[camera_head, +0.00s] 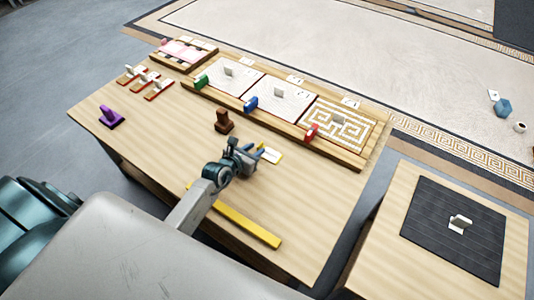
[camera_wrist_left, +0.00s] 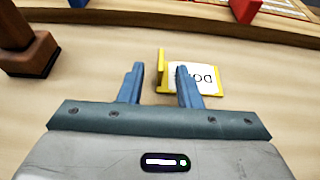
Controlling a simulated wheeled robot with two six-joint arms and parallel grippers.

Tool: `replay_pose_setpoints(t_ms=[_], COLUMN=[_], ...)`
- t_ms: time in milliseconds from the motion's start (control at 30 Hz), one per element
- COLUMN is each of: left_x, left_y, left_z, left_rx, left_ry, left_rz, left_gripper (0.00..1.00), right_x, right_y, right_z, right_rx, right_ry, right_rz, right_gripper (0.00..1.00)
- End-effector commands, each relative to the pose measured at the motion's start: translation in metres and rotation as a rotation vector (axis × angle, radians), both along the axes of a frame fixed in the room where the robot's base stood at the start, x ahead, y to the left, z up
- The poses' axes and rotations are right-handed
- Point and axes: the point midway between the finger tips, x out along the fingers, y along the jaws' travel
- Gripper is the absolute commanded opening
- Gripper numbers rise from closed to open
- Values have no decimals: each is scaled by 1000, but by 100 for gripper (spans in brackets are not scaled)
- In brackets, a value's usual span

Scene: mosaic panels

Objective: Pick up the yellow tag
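The yellow tag (camera_head: 271,154) lies on the wooden table, a white card with a yellow edge. In the left wrist view the yellow tag (camera_wrist_left: 205,78) shows dark lettering upside down and an upright yellow tab at its left end. My left gripper (camera_head: 254,155) is open and just short of the tag. In the left wrist view the tab stands between the lines of the two blue fingertips of my left gripper (camera_wrist_left: 160,82), with clear space on both sides. The right fingertip covers part of the card. My right gripper is not in view.
A brown stamp-like block (camera_head: 224,121) stands left of the gripper. A yellow bar (camera_head: 235,220) lies on the near side. Behind is a wooden tray (camera_head: 350,160) with mosaic panels and green, blue and red clips. A purple piece (camera_head: 110,117) stands at the left.

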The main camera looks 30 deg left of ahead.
Motion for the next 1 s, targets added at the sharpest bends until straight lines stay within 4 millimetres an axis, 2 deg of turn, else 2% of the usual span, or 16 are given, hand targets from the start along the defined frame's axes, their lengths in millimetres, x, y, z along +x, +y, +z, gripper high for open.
replay_pose_setpoints(t_ms=[100, 200, 467, 633, 1000], left_x=[18, 27, 29, 29, 29], left_y=[-3, -5, -5, -5, -5], left_z=[-7, -10, -11, -11, -10], left_rx=[-1, -2, 0, 0, 0], left_ry=[-2, -1, -1, -1, -1], left_rz=[0, 1, 0, 0, 0], left_gripper=[31, 31, 31, 1, 0], right_x=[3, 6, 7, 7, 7], right_y=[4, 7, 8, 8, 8], right_z=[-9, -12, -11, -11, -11], right_rx=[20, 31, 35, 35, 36], right_ry=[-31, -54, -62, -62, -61], right_rz=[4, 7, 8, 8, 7], right_gripper=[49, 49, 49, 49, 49])
